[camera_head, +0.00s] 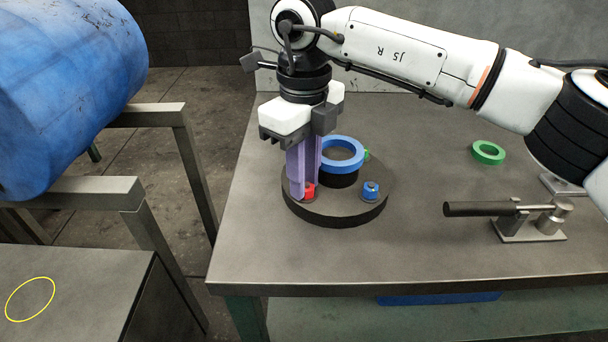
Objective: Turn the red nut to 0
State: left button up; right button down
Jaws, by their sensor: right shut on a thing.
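The red nut (310,190) sits near the left front edge of a round dark base (335,213) on the grey table. My right gripper (304,192) points straight down over it, and its purple fingers are shut on the red nut. The fingers hide most of the nut, and I cannot read any number or mark on it. A blue nut (371,190) sits at the base's right front. A small green part (366,154) shows behind the ring. My left gripper is not in view.
A blue ring (343,154) rests on a black hub in the middle of the base. A green ring (488,152) lies at the right back. A clamp with a dark handle (478,209) stands at the right. The front of the table (300,260) is clear. A blue barrel (70,90) lies on a rack at the left.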

jog(key=shift+m, duration=0.3)
jog(key=shift+r, duration=0.1)
jog(key=c, duration=1.6)
grip_release()
